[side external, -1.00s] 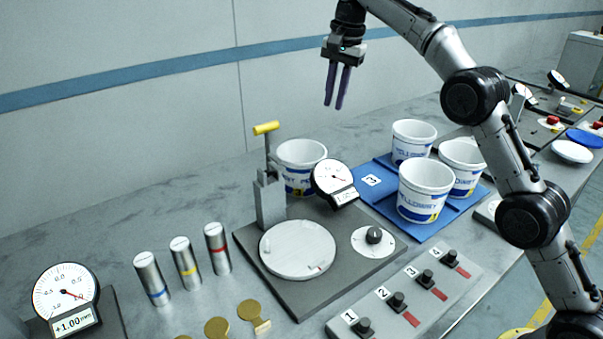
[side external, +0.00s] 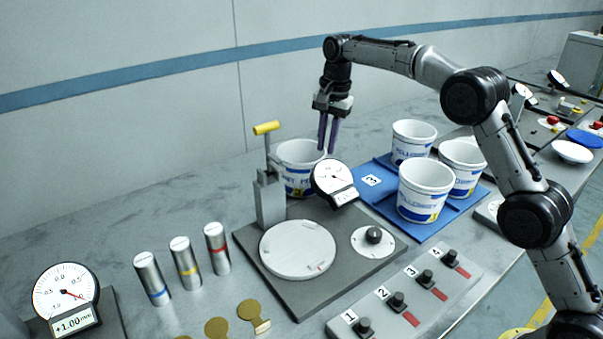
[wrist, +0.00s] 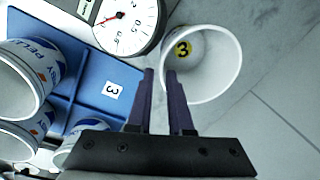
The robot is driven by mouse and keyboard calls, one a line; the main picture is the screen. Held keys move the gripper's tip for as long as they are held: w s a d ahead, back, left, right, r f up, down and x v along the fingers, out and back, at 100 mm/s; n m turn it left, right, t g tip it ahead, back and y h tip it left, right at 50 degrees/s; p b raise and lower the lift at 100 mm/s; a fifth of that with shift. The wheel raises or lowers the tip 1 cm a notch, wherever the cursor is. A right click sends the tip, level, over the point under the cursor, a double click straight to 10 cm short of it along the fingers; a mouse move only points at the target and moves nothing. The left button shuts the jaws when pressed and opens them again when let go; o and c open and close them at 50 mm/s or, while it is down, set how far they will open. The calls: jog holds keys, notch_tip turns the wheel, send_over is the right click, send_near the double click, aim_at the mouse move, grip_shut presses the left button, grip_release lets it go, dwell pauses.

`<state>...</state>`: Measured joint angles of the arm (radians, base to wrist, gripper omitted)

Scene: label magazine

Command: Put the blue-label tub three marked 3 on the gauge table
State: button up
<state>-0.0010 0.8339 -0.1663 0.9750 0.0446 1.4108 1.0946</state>
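The blue-label tub marked 3 (side external: 292,172) is a white open bucket standing upright behind the gauge table. It also shows in the wrist view (wrist: 230,62), with a yellow 3 label visible. The gauge table's round white plate (side external: 297,250) is empty on its dark base. My gripper (side external: 327,150) points down at the right side of the tub's rim in the side view. Its two purple fingers are parted, with the near rim close to the tips in the wrist view (wrist: 160,75). I cannot tell whether they touch the rim.
A dial gauge (side external: 333,182) stands close beside the tub. A clamp post with a yellow handle (side external: 266,128) stands to its left. A blue tray (side external: 372,205) marked 3 holds three more tubs at the right. Cylinders (side external: 184,263) and numbered knobs (side external: 397,301) stand nearer the front.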

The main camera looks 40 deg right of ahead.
aim_at(324, 157)
jog(key=f, duration=0.3)
jog(key=w+f, duration=0.1)
jog(key=f, duration=0.1)
jog(key=shift+c, duration=0.3)
grip_shut()
jog(key=shift+r, duration=0.1)
dwell(0.9)
